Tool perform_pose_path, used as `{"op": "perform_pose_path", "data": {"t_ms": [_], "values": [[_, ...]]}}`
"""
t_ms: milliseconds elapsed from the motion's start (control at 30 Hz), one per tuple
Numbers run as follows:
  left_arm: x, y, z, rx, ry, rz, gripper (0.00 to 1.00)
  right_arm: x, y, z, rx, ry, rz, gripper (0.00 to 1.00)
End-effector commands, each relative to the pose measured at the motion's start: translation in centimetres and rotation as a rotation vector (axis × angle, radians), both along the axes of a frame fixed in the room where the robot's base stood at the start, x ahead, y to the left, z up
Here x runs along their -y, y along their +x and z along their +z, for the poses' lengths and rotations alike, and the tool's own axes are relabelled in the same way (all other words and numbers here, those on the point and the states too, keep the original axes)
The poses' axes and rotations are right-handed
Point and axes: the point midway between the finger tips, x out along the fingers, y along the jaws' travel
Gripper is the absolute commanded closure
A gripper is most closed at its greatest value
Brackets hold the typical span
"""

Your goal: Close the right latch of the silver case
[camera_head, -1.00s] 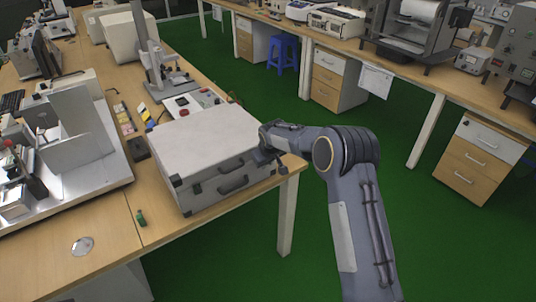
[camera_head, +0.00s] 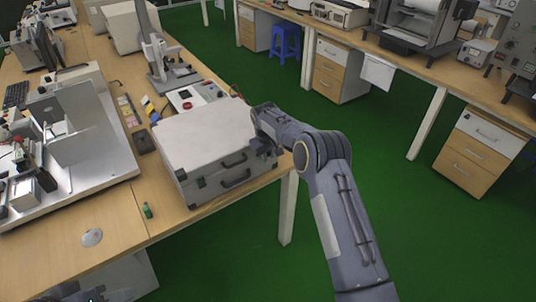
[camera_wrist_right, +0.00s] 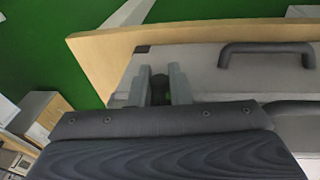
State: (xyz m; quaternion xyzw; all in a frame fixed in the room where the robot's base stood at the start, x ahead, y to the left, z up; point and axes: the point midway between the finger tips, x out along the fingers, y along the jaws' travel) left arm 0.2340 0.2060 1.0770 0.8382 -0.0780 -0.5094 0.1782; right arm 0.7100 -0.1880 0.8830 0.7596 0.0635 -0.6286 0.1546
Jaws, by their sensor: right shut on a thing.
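The silver case (camera_head: 205,133) lies on the wooden table near its right corner, lid down, with two dark handles on its front. A dark latch (camera_head: 201,182) shows at the left of the front. My right gripper (camera_head: 268,150) is at the right end of the case front, and my arm covers the right latch there. In the right wrist view the fingers (camera_wrist_right: 160,88) stand close together against the case (camera_wrist_right: 205,62), shut on a small dark part that appears to be the right latch. Whether that latch is fastened cannot be told. My left gripper is not in view.
A white open instrument (camera_head: 85,135) stands left of the case. A small green object (camera_head: 147,211) and a round metal plate (camera_head: 91,238) are on the table (camera_head: 120,210) in front. A red-buttoned box (camera_head: 190,98) stands behind the case. Green floor lies to the right.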

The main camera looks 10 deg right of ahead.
Motion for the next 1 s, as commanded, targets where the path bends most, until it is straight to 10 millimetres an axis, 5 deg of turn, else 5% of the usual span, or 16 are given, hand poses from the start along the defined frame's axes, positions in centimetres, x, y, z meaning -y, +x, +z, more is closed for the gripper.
{"op": "perform_pose_path", "data": {"t_ms": [167,500,1000], "values": [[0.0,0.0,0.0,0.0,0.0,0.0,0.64,0.0,0.0,0.0,0.001,0.0,-0.001,0.65],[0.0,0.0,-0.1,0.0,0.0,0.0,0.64,0.0,0.0,0.3,0.002,0.0,0.0,0.64],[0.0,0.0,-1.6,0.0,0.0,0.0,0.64,-0.7,-1.4,7.2,0.003,0.0,-0.001,0.64]]}}
